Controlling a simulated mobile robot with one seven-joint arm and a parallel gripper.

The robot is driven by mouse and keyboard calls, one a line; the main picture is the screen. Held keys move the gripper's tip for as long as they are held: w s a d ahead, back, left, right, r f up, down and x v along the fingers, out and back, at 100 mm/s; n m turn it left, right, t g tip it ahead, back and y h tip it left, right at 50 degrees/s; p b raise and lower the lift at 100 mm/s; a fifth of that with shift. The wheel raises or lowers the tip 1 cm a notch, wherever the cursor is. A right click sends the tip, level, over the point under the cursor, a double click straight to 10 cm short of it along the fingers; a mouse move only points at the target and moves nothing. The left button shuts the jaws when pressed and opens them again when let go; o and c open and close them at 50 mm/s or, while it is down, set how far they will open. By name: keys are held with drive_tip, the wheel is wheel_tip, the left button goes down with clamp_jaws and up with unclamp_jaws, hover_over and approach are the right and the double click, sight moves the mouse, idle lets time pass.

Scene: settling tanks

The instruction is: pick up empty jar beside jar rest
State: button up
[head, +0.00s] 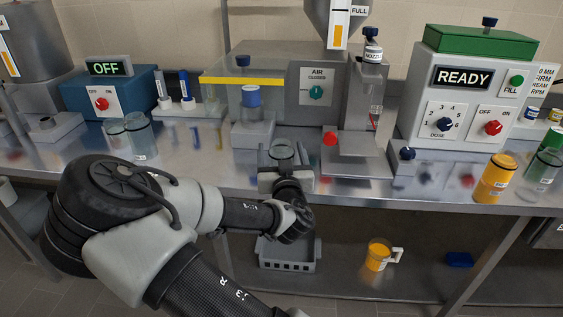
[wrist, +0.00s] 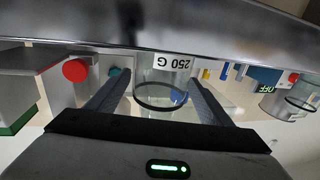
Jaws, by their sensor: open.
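A clear glass jar (head: 282,151) stands near the bench's front edge, just beyond my gripper (head: 285,172), which hides its lower part. In the wrist view, which is upside down, the jar (wrist: 165,75) bears a "250 G" label and looks empty. My gripper (wrist: 160,85) is open, with one finger on each side of the jar. I cannot tell whether either finger touches it.
Two clear jars (head: 139,137) stand farther left. A grey dispenser with a red knob (head: 330,138) stands to the right. An orange jar (head: 495,178) is at the far right.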

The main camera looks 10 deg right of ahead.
drive_tip(key=shift+w+d, duration=0.15)
drive_tip(key=shift+w, duration=1.05)
drive_tip(key=c, duration=1.3)
drive_tip(key=shift+o, duration=0.2)
drive_tip(key=shift+r, duration=0.1)
